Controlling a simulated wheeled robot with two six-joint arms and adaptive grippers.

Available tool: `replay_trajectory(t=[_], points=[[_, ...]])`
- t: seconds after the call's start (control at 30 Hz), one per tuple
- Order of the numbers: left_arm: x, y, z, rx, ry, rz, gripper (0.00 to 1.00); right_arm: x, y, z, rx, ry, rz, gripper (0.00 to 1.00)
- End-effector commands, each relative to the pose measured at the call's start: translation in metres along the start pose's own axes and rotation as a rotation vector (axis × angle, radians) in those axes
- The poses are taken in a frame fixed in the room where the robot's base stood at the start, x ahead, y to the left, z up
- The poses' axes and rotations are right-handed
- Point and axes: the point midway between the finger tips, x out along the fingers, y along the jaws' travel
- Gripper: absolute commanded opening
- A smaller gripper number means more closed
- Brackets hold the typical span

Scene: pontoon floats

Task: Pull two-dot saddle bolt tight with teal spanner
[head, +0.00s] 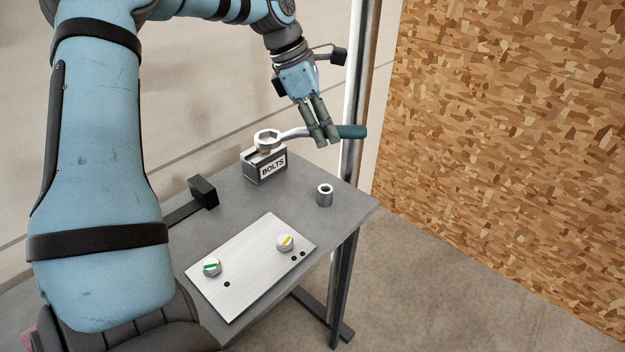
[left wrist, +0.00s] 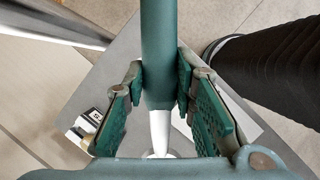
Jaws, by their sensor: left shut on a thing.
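My left gripper (head: 322,133) is shut on the teal handle of the spanner (head: 351,131), above the back right of the bench. In the left wrist view the handle (left wrist: 158,60) runs between both fingers. The spanner's grey ring end (head: 268,139) points left, at the top of the box marked BOLTS; I cannot tell whether they touch. The two-dot saddle bolt (head: 285,242), with a yellow mark, stands on the right part of the pale plate (head: 240,285), beside two black dots. A green-marked bolt (head: 211,267) stands at the left, near one dot. My right gripper is not in view.
The BOLTS box (head: 265,168) stands at the back of the grey bench (head: 235,195). A metal socket-like cylinder (head: 325,195) stands near the right edge. A black block on a bar (head: 203,191) lies at the left. A metal post (head: 352,170) rises behind the bench.

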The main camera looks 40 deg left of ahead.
Motion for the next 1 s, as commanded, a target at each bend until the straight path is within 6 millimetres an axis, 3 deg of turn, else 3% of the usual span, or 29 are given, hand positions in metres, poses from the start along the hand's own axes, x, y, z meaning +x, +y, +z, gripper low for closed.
replay_trajectory(t=[0.03,0.13,0.2,0.33,0.47,0.67,1.0], points=[[0.028,-0.015,-0.013,-0.016,-0.003,-0.005,0.0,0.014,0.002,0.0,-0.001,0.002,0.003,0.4],[0.068,-0.055,-0.028,-0.029,0.0,0.001,0.0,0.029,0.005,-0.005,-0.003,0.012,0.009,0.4],[0.086,-0.083,-0.03,-0.017,0.001,0.001,0.0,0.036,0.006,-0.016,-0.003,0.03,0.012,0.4],[0.1,-0.117,-0.028,0.004,0.002,-0.003,0.0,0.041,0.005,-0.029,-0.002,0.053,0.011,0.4],[0.101,-0.126,-0.026,0.007,0.0,-0.006,0.0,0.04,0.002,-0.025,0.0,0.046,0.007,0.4],[0.1,-0.125,-0.025,0.007,0.0,-0.006,0.0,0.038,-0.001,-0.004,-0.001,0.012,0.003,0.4],[0.124,-0.125,-0.034,0.009,-0.004,-0.007,0.0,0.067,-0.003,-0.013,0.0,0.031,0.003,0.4]])
